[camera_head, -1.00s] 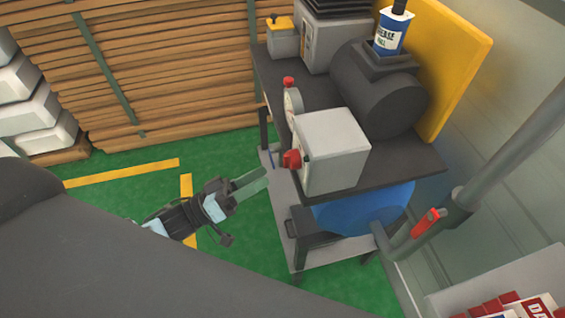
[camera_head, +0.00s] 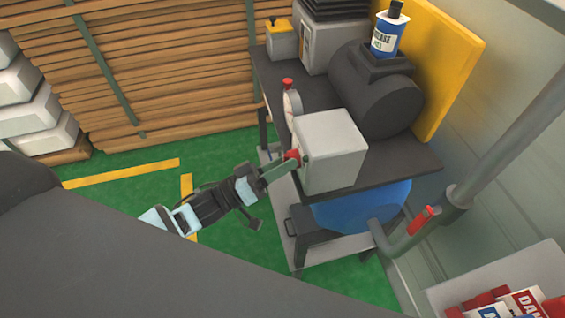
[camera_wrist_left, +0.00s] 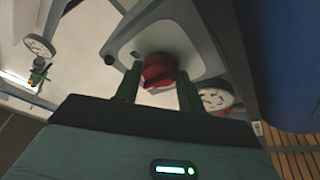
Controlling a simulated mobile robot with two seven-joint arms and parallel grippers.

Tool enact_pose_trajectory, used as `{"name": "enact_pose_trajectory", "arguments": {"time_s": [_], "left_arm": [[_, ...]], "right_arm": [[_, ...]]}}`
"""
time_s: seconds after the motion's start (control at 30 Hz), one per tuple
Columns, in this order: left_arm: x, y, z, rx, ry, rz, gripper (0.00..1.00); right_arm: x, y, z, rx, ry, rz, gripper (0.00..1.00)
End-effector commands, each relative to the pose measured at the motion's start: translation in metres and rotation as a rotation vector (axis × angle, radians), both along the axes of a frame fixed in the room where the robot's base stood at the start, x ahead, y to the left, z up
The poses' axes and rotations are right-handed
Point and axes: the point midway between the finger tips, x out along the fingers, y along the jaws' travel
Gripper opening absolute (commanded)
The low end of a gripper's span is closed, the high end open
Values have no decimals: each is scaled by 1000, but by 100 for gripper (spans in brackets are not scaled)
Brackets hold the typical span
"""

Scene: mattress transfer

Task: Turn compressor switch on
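The compressor's red rotary switch (camera_head: 292,156) sticks out from the left face of a light grey box (camera_head: 333,150) on the dark bench. My left gripper (camera_head: 283,166) is at the switch, its fingers pointing at it. In the left wrist view the red switch (camera_wrist_left: 160,72) lies between the two finger ends of my left gripper (camera_wrist_left: 158,82), one finger on each side. The fingers are apart, and small gaps seem to show beside the switch; contact is unclear. My right gripper is in neither view.
A round gauge (camera_head: 291,104) and a red-topped part (camera_head: 287,83) stand just behind the grey box. A dark cylindrical tank (camera_head: 375,90) is to its right. A blue tank (camera_head: 365,205) sits below the bench. Green floor lies open to the left.

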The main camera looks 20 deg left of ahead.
Motion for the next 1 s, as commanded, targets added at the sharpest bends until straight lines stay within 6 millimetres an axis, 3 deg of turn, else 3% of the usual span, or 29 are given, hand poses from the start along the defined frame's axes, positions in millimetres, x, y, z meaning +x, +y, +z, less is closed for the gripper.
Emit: {"name": "enact_pose_trajectory", "arguments": {"time_s": [0.03,0.17,0.57,1.0], "left_arm": [[0,0,0,0,0,0,32],[0,0,0,0,0,0,16],[0,1,-1,45,-68,-1,16],[3,3,-3,254,-373,-1,16]], "right_arm": [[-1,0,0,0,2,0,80],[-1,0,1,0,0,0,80],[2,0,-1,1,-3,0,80],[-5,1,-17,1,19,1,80]]}}
